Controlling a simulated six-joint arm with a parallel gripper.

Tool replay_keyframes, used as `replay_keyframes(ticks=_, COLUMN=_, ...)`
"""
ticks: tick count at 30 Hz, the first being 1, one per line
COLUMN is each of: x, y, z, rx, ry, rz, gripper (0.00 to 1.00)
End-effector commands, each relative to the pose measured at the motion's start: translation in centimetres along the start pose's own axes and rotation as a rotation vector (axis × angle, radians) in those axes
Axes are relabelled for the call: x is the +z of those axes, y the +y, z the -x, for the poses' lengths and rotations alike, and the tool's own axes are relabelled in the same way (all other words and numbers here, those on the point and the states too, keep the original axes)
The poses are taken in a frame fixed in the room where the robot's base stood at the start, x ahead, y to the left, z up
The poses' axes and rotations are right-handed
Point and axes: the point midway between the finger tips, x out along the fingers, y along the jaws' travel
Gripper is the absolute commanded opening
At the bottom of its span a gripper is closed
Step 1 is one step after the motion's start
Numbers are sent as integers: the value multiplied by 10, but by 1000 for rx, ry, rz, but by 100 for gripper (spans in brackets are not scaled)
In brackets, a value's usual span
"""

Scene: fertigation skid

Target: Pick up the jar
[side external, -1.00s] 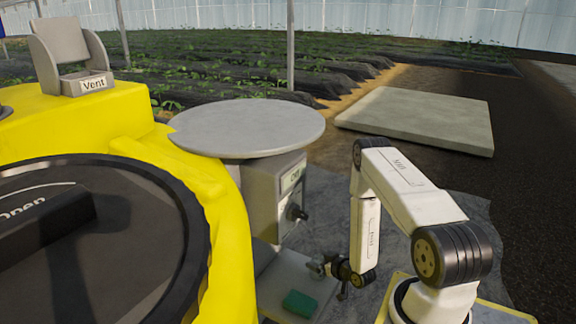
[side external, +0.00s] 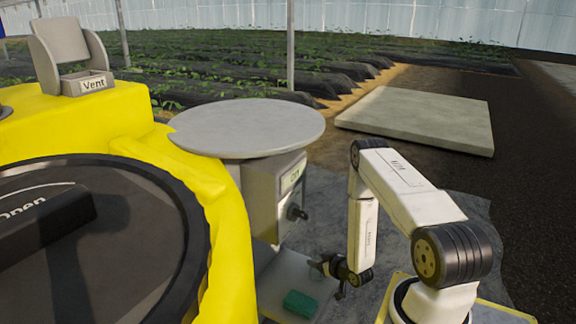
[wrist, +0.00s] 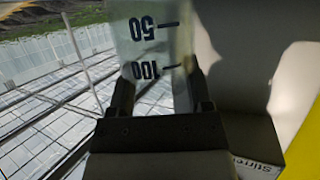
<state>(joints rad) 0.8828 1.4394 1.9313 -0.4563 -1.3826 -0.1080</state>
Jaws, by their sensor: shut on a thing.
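The jar (wrist: 150,35) is clear, with dark printed marks reading 50 and 100, upside down in the wrist view. It stands out between the two dark fingers of my gripper (wrist: 162,88), which is shut on it. Its far end is cut off by the top edge of that view. In the side view my gripper (side external: 325,266) is small and low, beside the grey box with a knob and over the edge of a pale plate. The jar cannot be made out clearly there.
A green block (side external: 300,304) lies on the pale plate (side external: 292,268) near my gripper. The grey box (side external: 268,195) and round grey top (side external: 248,128) stand close behind. A yellow tank (side external: 232,270) is at left. A label partly reading "Stirre" (wrist: 255,166) shows in the wrist view.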

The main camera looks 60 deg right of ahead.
Motion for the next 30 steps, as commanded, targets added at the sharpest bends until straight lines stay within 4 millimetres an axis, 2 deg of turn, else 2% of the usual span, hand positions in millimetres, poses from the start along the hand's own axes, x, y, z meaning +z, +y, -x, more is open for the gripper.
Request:
replay_keyframes(ticks=14, x=-9, y=0, z=3, rx=0, ry=1, rz=1, gripper=0)
replay_keyframes(ticks=30, x=-64, y=1, z=26, rx=0, ry=2, rz=1, gripper=0)
